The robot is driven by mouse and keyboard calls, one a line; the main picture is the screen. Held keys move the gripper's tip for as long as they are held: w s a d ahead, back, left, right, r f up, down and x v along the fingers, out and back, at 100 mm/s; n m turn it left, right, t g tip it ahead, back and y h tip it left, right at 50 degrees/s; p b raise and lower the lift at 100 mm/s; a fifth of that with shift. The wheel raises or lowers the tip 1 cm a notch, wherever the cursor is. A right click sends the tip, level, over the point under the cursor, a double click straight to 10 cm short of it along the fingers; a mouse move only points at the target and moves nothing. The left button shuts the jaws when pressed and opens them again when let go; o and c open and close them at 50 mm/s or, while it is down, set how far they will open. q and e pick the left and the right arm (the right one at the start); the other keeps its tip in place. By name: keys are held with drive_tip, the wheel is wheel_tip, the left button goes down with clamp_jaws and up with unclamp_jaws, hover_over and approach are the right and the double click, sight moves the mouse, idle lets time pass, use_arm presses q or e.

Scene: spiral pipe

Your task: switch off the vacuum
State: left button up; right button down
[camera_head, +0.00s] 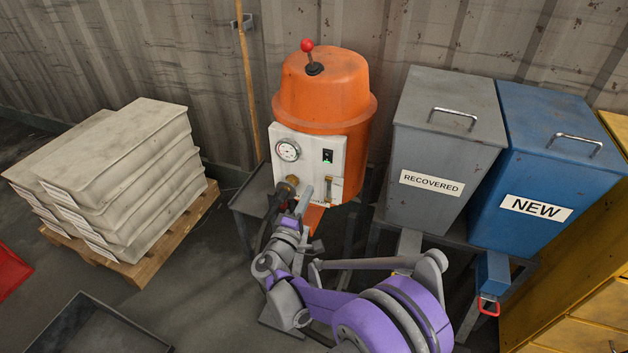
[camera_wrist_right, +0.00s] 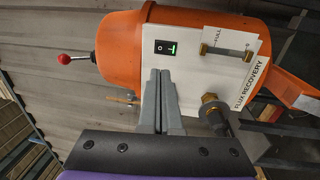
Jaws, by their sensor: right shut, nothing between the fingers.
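The vacuum is an orange drum (camera_head: 325,90) with a red-knobbed lever on its lid and a white panel (camera_head: 318,142) on its front. A black rocker switch (camera_head: 327,157) sits on the panel; it also shows in the right wrist view (camera_wrist_right: 165,47), its mark side lit green and its O side dark. My right gripper (camera_head: 306,190) is in front of the panel, below the switch in the head view. In the right wrist view its shut, empty fingers (camera_wrist_right: 159,72) point towards the switch, with a gap showing between. My left gripper is out of view.
A round gauge (camera_head: 288,150) is left of the switch. A brass fitting (camera_wrist_right: 210,108) and a level tube (camera_wrist_right: 230,50) stick out near the fingers. Grey (camera_head: 445,150) and blue (camera_head: 550,170) bins stand right. Stacked sacks (camera_head: 120,180) lie left on a pallet.

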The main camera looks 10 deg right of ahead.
sight(328, 153)
drive_tip(key=b+x, duration=0.1)
drive_tip(key=x, duration=1.1)
drive_tip(key=shift+w+d, duration=0.2)
drive_tip(key=shift+w, duration=0.1)
drive_tip(key=shift+w+r, duration=0.1)
drive_tip(key=shift+d, duration=0.1)
drive_tip(key=shift+w+d+r, duration=0.2)
drive_tip(key=shift+w+r, duration=0.05)
drive_tip(key=shift+r, duration=0.15)
drive_tip(key=shift+s, duration=0.1)
drive_tip(key=shift+a, duration=0.1)
